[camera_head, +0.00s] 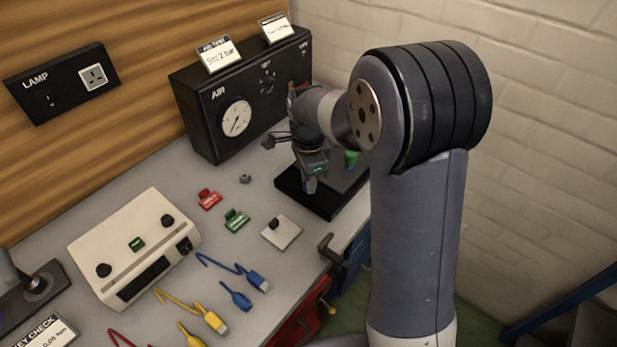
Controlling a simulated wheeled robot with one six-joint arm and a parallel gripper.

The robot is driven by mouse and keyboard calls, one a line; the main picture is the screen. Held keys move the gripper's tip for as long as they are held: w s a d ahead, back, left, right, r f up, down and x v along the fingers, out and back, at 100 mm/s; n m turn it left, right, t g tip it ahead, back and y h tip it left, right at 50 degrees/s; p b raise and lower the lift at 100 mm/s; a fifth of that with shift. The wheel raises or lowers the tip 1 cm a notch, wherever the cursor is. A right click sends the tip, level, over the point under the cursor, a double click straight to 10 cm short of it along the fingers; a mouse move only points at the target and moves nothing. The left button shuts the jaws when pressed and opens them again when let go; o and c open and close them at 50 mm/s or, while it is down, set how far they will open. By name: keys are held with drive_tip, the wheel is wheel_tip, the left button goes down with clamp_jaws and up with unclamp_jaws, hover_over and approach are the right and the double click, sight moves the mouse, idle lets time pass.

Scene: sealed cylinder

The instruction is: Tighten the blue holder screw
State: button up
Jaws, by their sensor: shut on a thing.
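My gripper (310,184) points down over the black base plate (322,204) of a stand at the back right of the bench. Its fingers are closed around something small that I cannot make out. The blue holder screw cannot be picked out; my gripper and arm hide much of the stand. A small green part (351,159) shows just right of my gripper, above the plate.
The black AIR box (205,120) with a gauge stands behind the gripper. Coloured cables (240,292) lie in front. A black clamp (331,249) sits at the bench edge.

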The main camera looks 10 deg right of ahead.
drive_tip(key=shift+w+r, duration=0.15)
drive_tip(key=shift+r, duration=0.1)
idle(0.3)
drive_tip(key=o, duration=0.5)
drive_tip(key=shift+o, duration=1)
drive_tip(key=shift+f, duration=0.1)
wheel_tip(320, 180, up, 11)
drive_tip(key=shift+f, duration=0.2)
wheel_tip(320, 180, down, 11)
drive_tip(key=shift+r, duration=0.1)
